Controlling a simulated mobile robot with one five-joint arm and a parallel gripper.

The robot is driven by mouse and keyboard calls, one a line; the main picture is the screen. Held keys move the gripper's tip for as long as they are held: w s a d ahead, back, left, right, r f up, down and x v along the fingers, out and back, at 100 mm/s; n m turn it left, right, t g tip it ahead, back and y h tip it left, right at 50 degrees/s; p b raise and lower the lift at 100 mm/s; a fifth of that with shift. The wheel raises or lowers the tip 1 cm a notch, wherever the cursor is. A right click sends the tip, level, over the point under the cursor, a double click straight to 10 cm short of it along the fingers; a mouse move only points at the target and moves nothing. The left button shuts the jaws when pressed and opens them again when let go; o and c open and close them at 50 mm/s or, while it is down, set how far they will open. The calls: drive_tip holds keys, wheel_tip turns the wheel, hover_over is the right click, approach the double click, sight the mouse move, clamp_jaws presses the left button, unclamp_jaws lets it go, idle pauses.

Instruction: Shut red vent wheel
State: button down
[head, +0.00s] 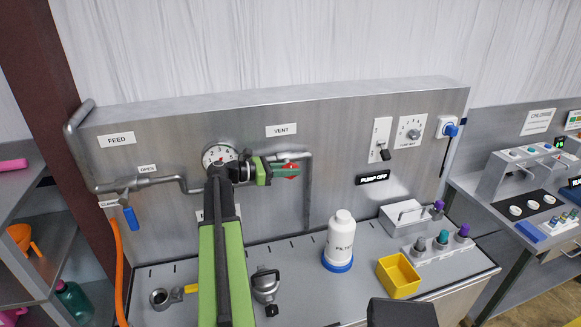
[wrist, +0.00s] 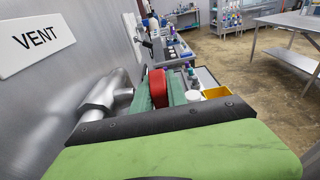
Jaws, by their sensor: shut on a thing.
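The red vent wheel (head: 291,170) is on the pipe below the VENT label (head: 281,130) on the steel panel. My gripper (head: 284,169) reaches it from the left, and its green fingers are shut on the wheel. In the wrist view the red wheel (wrist: 158,88) shows edge-on between the two green fingers, beside the grey pipe (wrist: 104,100). Much of the wheel is hidden by the fingers and the gripper body.
A round gauge (head: 219,156) is behind my arm. Below stand a white filter bottle (head: 340,238) on a blue base, a yellow bin (head: 398,276) and a rack of vials (head: 440,244). A blue-handled feed valve (head: 130,216) and an orange hose (head: 118,270) are at left.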

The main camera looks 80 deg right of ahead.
drive_tip(key=c, duration=1.6)
unclamp_jaws()
drive_tip(key=shift+w, duration=0.1)
drive_tip(key=p+v, duration=0.2)
drive_tip(key=v, duration=1.5)
drive_tip(key=shift+w, duration=0.15)
